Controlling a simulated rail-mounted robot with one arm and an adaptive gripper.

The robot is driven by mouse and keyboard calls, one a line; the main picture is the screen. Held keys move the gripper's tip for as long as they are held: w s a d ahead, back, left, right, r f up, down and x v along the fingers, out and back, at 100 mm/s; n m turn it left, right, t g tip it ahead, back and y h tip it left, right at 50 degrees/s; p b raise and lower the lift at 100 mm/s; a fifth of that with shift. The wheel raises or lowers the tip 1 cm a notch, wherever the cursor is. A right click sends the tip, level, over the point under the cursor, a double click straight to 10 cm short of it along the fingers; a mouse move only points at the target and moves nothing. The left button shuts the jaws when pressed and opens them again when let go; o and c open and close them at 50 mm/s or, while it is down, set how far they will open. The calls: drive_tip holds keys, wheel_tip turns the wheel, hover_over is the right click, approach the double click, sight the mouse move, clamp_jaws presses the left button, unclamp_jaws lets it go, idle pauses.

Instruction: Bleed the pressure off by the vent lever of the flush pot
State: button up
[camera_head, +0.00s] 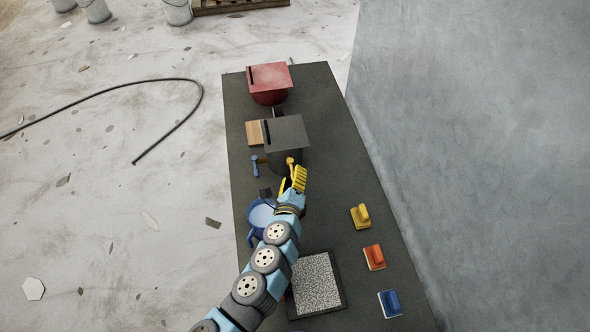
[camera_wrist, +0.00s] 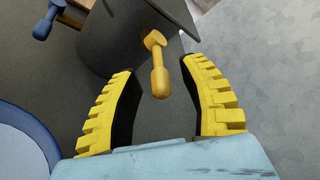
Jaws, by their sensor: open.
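A dark grey pot (camera_head: 285,161) with a flat square lid (camera_head: 288,133) stands on the dark bench. A yellow lever (camera_head: 291,161) sticks out from its near side. In the wrist view the lever (camera_wrist: 159,80) hangs down in front of the dark pot wall (camera_wrist: 112,42). My gripper (camera_head: 294,179) has yellow ribbed fingers and is open. In the wrist view its fingers (camera_wrist: 158,68) stand either side of the lever, with visible gaps on both sides. I cannot tell whether the lever lies at the fingers' depth.
A red pot (camera_head: 270,97) stands behind the grey one. A blue-handled clamp (camera_head: 254,165) and wooden block (camera_head: 254,133) lie left of it. A blue round pan (camera_head: 260,214) is beside my arm.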

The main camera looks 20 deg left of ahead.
drive_tip(key=shift+x, duration=0.85)
drive_tip(key=shift+w+a+f, duration=0.15)
drive_tip(key=shift+w, duration=0.35)
